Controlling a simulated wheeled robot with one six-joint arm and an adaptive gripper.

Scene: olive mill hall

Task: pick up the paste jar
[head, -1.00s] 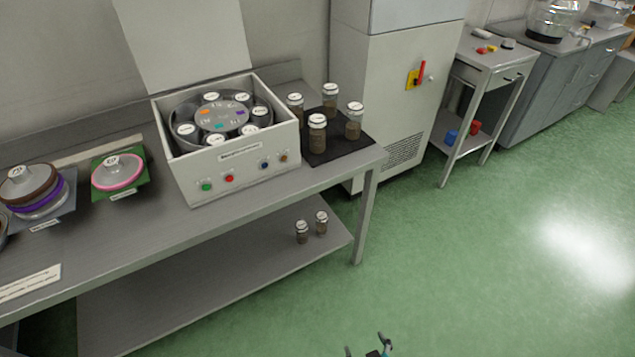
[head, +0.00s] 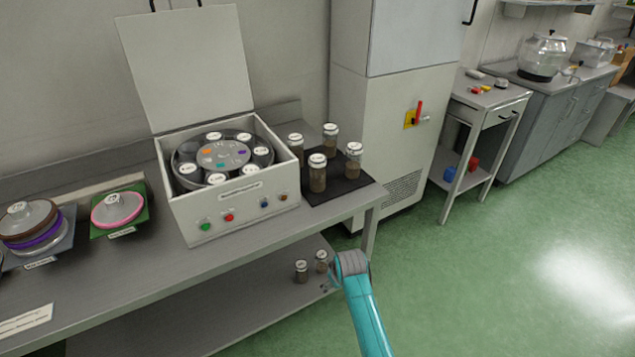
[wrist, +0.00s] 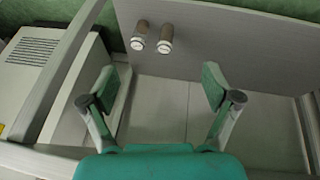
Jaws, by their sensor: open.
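Two small brown-filled jars with white lids stand on the bench's lower shelf, one (head: 301,271) left of the other (head: 321,261). Several similar, larger-looking jars (head: 317,173) stand on a dark mat on the bench top. Which one is the paste jar I cannot tell. My gripper (wrist: 160,84) is open and empty, close in front of the lower-shelf jars in the head view. In the wrist view both jars, left (wrist: 141,32) and right (wrist: 166,36), lie beyond the fingertips, left of centre to about centre. My arm link partly hides the gripper in the head view.
The bench top (head: 110,270) lies above the shelf (head: 215,325). A bench leg (head: 370,232) stands close to my arm. An open centrifuge-like box (head: 240,213) sits on the bench. A tall cabinet (head: 385,140) stands behind. The green floor at right is clear.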

